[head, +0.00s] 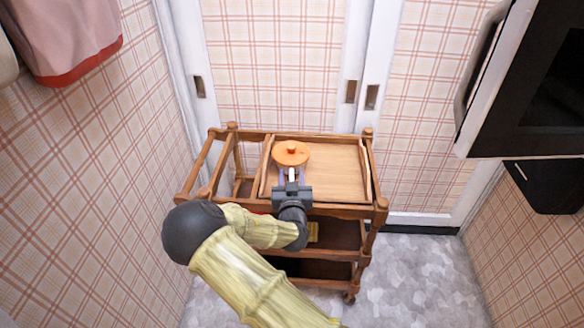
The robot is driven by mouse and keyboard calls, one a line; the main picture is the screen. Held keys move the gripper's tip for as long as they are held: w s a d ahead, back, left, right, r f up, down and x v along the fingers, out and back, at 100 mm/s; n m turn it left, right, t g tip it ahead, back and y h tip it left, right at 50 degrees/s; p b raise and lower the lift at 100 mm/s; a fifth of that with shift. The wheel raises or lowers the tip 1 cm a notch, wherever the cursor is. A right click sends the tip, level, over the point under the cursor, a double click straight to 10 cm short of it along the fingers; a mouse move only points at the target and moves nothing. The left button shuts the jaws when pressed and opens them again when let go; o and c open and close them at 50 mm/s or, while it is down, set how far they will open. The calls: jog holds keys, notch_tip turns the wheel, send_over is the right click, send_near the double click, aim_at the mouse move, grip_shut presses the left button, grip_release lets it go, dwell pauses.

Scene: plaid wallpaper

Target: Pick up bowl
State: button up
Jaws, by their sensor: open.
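A round orange lidded bowl (291,152) with a small darker orange knob on top sits on the back left part of a wooden tray top on the cart. My gripper (291,174) is open, just in front of the bowl on its near side, with its fingers pointing at it. The fingers are around no part of the bowl that I can see. Whether a fingertip touches the bowl's near edge cannot be told. The bowl's lower near side is partly hidden by my gripper.
The wooden cart (377,209) has raised rails and posts around its top. The tray (340,175) is bare right of the bowl. Sliding doors stand behind; a dark cabinet (530,85) juts in at right.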

jog(key=shift+w, duration=0.2)
jog(key=c, duration=0.9)
jog(key=shift+d, duration=0.25)
jog(key=shift+s+a+r, duration=0.15)
jog(key=shift+s+a, duration=0.1)
jog(key=shift+a, duration=0.3)
jog(key=shift+d+r+p, duration=0.3)
jog(key=shift+r, duration=0.55)
jog(key=r, duration=0.1)
jog(key=r+p, duration=0.1)
jog(key=r, duration=0.2)
jog(key=shift+w+r, duration=0.3)
jog(key=shift+r, duration=0.1)
jog(key=shift+d+r+p, duration=0.3)
jog(key=shift+r+p, duration=0.1)
jog(key=shift+r, duration=0.3)
jog(key=shift+s+a+r, duration=0.3)
jog(key=shift+a+r, duration=0.25)
jog(key=shift+r, duration=0.3)
jog(key=shift+d+r, duration=0.1)
jog(key=shift+d, duration=0.05)
